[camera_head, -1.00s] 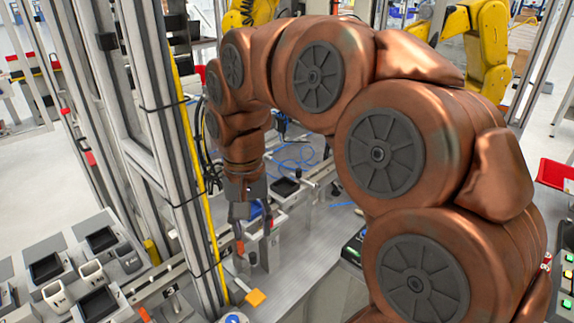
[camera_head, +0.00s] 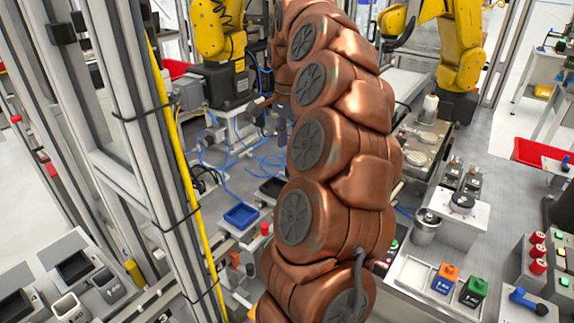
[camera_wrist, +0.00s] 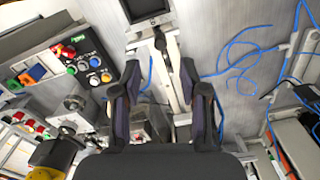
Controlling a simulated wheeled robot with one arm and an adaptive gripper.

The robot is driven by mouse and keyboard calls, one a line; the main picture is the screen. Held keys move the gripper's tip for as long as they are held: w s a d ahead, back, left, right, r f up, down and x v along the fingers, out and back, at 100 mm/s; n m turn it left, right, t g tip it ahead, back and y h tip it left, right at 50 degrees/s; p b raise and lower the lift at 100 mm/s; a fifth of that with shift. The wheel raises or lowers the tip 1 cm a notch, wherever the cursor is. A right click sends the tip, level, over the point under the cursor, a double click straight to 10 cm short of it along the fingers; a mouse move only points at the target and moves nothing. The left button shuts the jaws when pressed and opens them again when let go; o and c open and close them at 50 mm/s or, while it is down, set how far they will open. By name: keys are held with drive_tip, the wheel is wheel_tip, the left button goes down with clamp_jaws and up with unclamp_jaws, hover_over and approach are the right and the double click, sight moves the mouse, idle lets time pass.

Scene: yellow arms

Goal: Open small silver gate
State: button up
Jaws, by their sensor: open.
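My gripper (camera_wrist: 160,68) shows in the wrist view, its two dark fingers apart with nothing held between them. Pale silver bars (camera_wrist: 172,85) lie below and beyond the gap between the fingers; I cannot tell whether they are part of the small silver gate. The gate cannot be picked out with certainty in either view. In the head view my copper arm reaches up and away across the middle and hides much of the cell, including most of my gripper.
Yellow robot arms (camera_head: 217,32) stand at the back. A blue tray (camera_head: 241,215) and loose blue cables lie left of my arm. A silver frame post with a yellow strip (camera_head: 180,170) stands at left. In the wrist view a button panel (camera_wrist: 84,62) is at left.

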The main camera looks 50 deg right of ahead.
drive_tip(key=shift+a+f+p, duration=0.15)
drive_tip(key=shift+f+p, duration=0.25)
drive_tip(key=shift+f, duration=1.15)
drive_tip(key=shift+f+p, duration=0.45)
drive_tip(key=shift+f, duration=1.55)
clamp_jaws()
